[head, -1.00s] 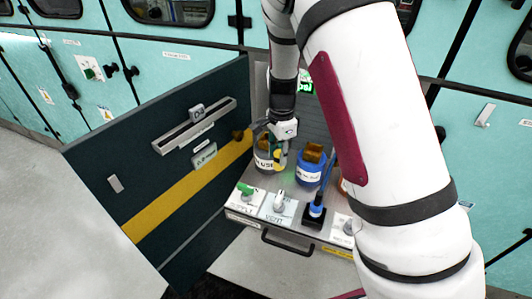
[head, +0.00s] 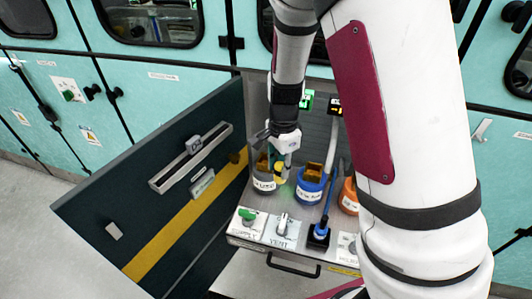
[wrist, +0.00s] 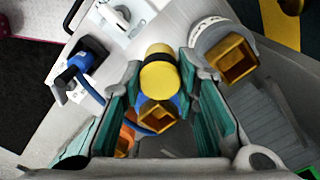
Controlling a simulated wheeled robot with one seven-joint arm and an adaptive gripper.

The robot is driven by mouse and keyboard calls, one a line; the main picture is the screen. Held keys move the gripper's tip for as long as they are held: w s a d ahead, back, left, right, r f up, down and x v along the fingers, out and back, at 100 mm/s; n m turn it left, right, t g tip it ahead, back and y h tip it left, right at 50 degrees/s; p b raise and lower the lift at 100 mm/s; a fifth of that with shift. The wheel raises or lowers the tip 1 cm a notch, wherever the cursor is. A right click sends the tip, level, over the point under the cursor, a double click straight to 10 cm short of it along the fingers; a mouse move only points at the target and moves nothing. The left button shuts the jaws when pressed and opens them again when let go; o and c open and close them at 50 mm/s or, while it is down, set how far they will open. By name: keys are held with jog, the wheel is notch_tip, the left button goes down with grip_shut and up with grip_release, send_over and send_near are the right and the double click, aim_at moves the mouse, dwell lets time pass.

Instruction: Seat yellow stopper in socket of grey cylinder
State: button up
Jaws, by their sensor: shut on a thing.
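My gripper (head: 282,164) is shut on the yellow stopper (wrist: 160,75), whose round yellow end with a dark band shows between the fingertips in the wrist view. The stopper also shows in the head view (head: 280,174), beside the grey cylinder (head: 264,185). The grey cylinder, at upper right in the wrist view (wrist: 198,38), has a square amber socket (wrist: 231,58) on top. The stopper is apart from that socket, to its left in the wrist view. My gripper partly hides the grey cylinder's top in the head view.
A blue cylinder (head: 311,188) with an amber socket stands right of the grey one, and an orange cylinder (head: 348,196) beyond it. Switch panels (head: 282,229) and a blue-handled plug (head: 320,232) sit in front. An open dark door (head: 160,190) stands at left.

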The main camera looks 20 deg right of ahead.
send_over(267, 156)
jog(key=s, duration=0.2)
jog(key=shift+a+f, duration=0.35)
jog(key=shift+f, duration=1.9)
jog(key=shift+f, duration=0.35)
jog(key=shift+s+f+b, duration=0.2)
jog(key=shift+f+b, duration=0.1)
jog(key=shift+f, duration=0.05)
jog(key=o, duration=0.9)
jog(key=shift+o, duration=1.2)
jog(key=shift+f, duration=0.15)
